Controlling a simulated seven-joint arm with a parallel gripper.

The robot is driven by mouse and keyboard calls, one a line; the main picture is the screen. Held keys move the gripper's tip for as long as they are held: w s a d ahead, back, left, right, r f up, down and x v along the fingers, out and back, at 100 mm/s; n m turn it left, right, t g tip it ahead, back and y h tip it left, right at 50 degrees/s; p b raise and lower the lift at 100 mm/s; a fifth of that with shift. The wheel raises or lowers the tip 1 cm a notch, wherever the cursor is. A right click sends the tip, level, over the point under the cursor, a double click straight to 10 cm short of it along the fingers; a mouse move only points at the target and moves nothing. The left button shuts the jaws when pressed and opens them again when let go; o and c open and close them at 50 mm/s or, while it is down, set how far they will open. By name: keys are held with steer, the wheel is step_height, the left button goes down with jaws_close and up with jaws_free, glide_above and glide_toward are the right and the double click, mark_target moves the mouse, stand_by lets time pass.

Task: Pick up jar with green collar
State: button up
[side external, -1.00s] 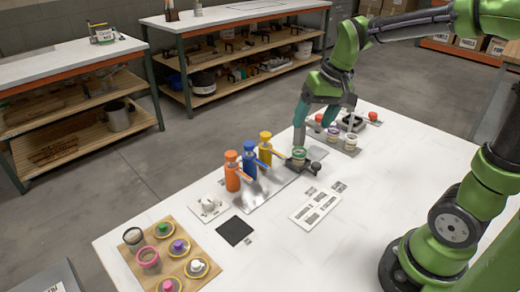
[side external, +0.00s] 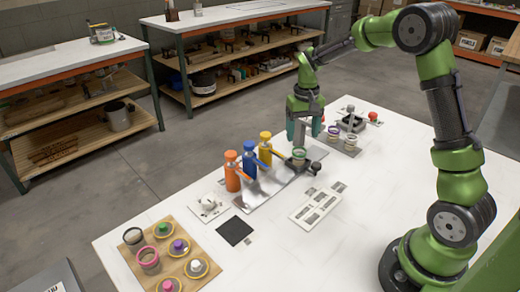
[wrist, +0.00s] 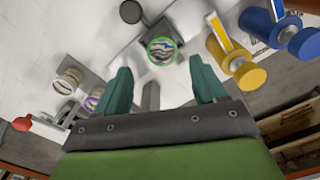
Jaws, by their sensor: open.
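The jar with the green collar (side external: 299,155) stands upright on a dark stand at the right end of the row of colorant bottles. In the wrist view the jar (wrist: 161,50) shows from above, with a green ring and swirled colors inside. My gripper (side external: 305,136) points down, just behind and above the jar in the side view. In the wrist view its two teal fingers (wrist: 160,78) are spread wide with nothing between them. The jar lies beyond the fingertips, apart from them.
Orange (side external: 232,170), blue (side external: 250,160) and yellow (side external: 265,148) bottles stand left of the jar. A purple-collared jar (side external: 333,132) and a white-collared jar (side external: 351,140) stand to the right. A wooden board (side external: 190,250) holds several jars and lids.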

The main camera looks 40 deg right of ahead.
mark_target(299, 151)
steer(key=f, duration=0.8)
steer(key=shift+w, duration=0.2)
steer(key=c, duration=1.1)
steer(key=shift+o, duration=0.2)
steer(key=shift+r, duration=0.15)
